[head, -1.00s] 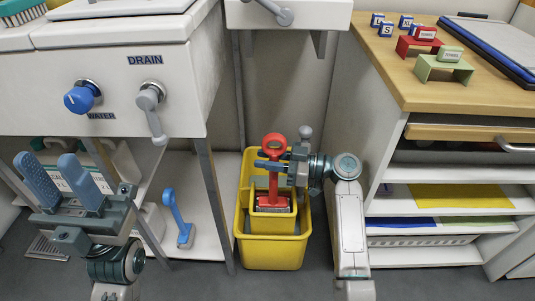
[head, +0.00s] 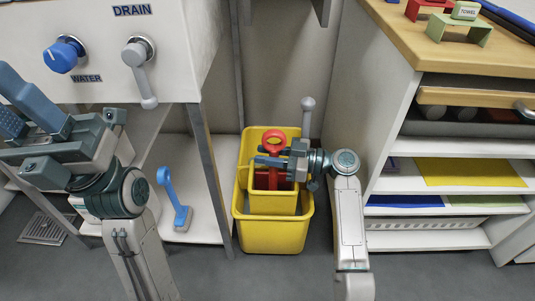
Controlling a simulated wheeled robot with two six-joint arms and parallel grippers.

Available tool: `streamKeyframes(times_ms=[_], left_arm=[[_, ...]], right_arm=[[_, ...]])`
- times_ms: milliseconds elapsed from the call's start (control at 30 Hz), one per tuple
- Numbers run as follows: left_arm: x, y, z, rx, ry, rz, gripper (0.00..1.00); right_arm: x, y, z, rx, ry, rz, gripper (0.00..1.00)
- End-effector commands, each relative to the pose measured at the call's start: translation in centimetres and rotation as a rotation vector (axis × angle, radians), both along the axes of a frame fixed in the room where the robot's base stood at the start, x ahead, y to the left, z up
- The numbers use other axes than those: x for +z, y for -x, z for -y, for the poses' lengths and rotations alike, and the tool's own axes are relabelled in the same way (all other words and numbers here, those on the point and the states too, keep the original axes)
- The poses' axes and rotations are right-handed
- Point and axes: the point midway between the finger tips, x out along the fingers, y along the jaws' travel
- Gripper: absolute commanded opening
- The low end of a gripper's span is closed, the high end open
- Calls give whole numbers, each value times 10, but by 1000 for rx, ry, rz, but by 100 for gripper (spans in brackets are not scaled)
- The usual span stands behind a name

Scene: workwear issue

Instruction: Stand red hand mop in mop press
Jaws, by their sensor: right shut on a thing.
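The red hand mop (head: 274,140) is upright over the yellow mop bucket (head: 274,236), its ring handle at the top. My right gripper (head: 270,161) is shut on the mop's shaft below the ring. The mop's lower end is down inside the smaller yellow press (head: 272,203) at the front of the bucket; the press wall hides its head. Whether it rests on the press floor I cannot tell. My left gripper (head: 35,122) is at the left edge, its two blue fingers apart and nothing between them.
A blue hand mop (head: 174,203) stands on the low white shelf left of the bucket. A grey press lever (head: 307,112) rises behind my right gripper. A sink cabinet leg (head: 212,180) is close on the left, and a shelf unit (head: 390,150) on the right.

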Motion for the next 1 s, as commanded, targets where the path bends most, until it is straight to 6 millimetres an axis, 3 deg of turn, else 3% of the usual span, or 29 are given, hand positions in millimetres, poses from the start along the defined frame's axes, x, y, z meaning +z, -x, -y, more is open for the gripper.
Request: streamKeyframes(times_ms=[400, 433, 533, 567, 833, 1000], left_arm=[[5, 1, -1, -5, 9, 18, 36], [5, 1, -1, -5, 9, 18, 36], [5, 1, -1, -5, 9, 18, 36], [5, 1, -1, -5, 9, 18, 36], [5, 1, -1, -5, 9, 16, 36], [16, 1, -1, -5, 9, 17, 36]], right_arm=[[-1, 0, 0, 0, -1, 1, 0], [-1, 0, 0, 0, -1, 1, 28], [-1, 0, 0, 0, -1, 1, 48], [-1, 0, 0, 0, -1, 1, 50], [-2, 0, 0, 0, 1, -1, 50], [11, 0, 0, 0, 0, 0, 50]])
